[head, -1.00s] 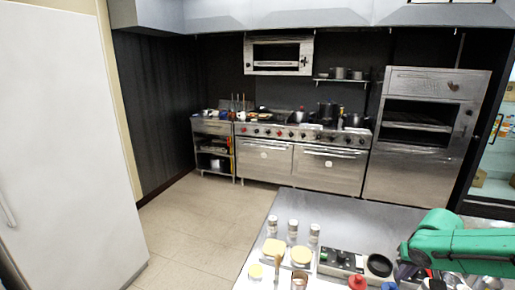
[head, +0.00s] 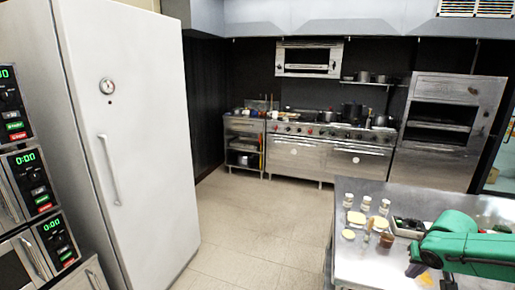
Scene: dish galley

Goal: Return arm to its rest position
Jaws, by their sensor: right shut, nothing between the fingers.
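My right arm, green, comes in from the right edge over the steel counter (head: 375,187). Its right gripper (head: 416,269) points down at the arm's left end, low in the head view. It is small and partly hidden by the green link, and it is shut with nothing held. My left arm and gripper are out of view.
Several jars (head: 366,203), pale yellow blocks (head: 356,217) and a dark-topped tray (head: 408,226) stand on the counter beside my right arm. A white fridge (head: 140,140) and stacked ovens (head: 38,200) are at left. Stoves (head: 355,163) line the back. The tiled floor (head: 250,225) between is clear.

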